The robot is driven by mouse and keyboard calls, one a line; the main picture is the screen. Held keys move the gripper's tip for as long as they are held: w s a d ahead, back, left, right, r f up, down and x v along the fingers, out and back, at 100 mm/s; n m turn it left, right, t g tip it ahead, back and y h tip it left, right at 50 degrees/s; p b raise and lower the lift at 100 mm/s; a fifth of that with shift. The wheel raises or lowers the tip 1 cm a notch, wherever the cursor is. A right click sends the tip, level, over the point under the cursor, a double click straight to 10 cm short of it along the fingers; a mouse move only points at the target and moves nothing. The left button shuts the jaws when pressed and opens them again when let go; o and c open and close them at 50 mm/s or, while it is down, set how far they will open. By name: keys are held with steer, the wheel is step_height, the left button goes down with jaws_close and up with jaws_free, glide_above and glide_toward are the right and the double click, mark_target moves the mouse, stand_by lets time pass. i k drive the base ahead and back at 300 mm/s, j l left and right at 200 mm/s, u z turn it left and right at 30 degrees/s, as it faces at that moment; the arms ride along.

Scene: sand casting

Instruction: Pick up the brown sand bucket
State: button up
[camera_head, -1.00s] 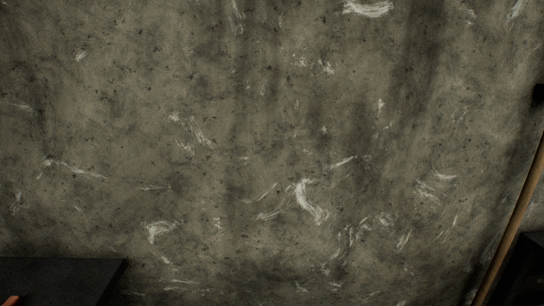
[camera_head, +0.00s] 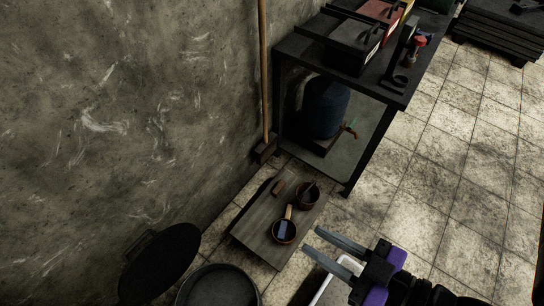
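Two small round brown vessels sit on a low wooden board on the floor. The nearer brown vessel (camera_head: 284,240) has a light handle-like piece and something grey-blue inside it. The farther brown vessel (camera_head: 307,204) is dark inside, with a thin tool leaning in it. I cannot tell which one is the brown sand bucket. My gripper (camera_head: 311,241) is at the lower right of the board, with its two grey fingers apart and pointing left towards the vessels. Nothing shows between the fingers. In the picture the fingertips are just right of the nearer vessel, not visibly touching it.
The wooden board (camera_head: 256,229) also holds a small brown block (camera_head: 278,187). A dark round pan (camera_head: 217,289) and a black disc (camera_head: 160,262) stand at the lower left. A dark table (camera_head: 390,92) with boxes stands behind, a blue tank (camera_head: 325,108) beneath it. Tiled floor is clear at right.

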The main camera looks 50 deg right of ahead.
mark_target(307, 194)
steer(key=k+u, duration=0.3)
steer(key=k, duration=0.2)
steer(key=k+u, duration=0.25)
steer(key=k, duration=0.3)
steer(key=z, duration=1.2)
steer(key=u, duration=0.65)
steer(key=i+l+u, duration=0.2)
steer(key=u, duration=0.15)
steer(key=i+l+u, duration=0.1)
steer(key=l+u, duration=0.2)
steer(key=l, duration=0.15)
steer(key=i+l+u, duration=0.1)
steer(key=l+u, duration=0.25)
steer(key=i+l, duration=0.1)
steer(key=l, duration=0.55)
steer(key=i+l+u, duration=0.1)
steer(key=l, duration=0.5)
